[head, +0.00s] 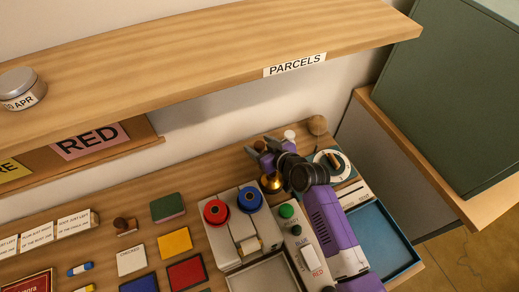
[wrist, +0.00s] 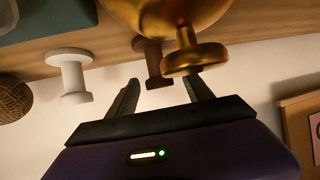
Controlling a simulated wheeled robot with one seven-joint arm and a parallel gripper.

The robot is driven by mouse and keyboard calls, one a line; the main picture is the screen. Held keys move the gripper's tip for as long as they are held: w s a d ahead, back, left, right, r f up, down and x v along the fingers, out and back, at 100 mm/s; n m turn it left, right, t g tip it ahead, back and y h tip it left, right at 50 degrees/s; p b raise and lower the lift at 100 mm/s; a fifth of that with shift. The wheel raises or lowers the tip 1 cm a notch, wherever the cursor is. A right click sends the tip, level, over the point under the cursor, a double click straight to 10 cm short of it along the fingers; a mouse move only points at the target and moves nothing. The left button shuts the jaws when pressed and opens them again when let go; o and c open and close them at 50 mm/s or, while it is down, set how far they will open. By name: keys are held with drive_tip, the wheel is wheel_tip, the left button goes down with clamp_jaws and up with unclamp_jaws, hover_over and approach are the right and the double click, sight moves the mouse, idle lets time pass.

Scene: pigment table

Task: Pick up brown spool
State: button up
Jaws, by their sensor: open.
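The brown spool (wrist: 153,62) shows in the wrist view just ahead of my fingertips, roughly between them, its near flange close to the left finger. My gripper (wrist: 162,82) is open and empty; I cannot tell whether either finger touches the spool. In the head view my gripper (head: 259,147) is over the back of the table, and a small brown patch between the fingers seems to be the spool, mostly hidden. A gold bell-like object (wrist: 192,58) stands right beside the spool, partly overlapping it in the wrist view.
A white spool (wrist: 70,76) and a twine ball (wrist: 12,98) stand left in the wrist view. In the head view a round dial (head: 333,157), a blue tray (head: 398,243) and red and blue reels (head: 215,212) lie around my arm. The PARCELS shelf (head: 220,50) overhangs the back.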

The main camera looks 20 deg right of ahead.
drive_tip(key=shift+c, duration=0.2)
clamp_jaws()
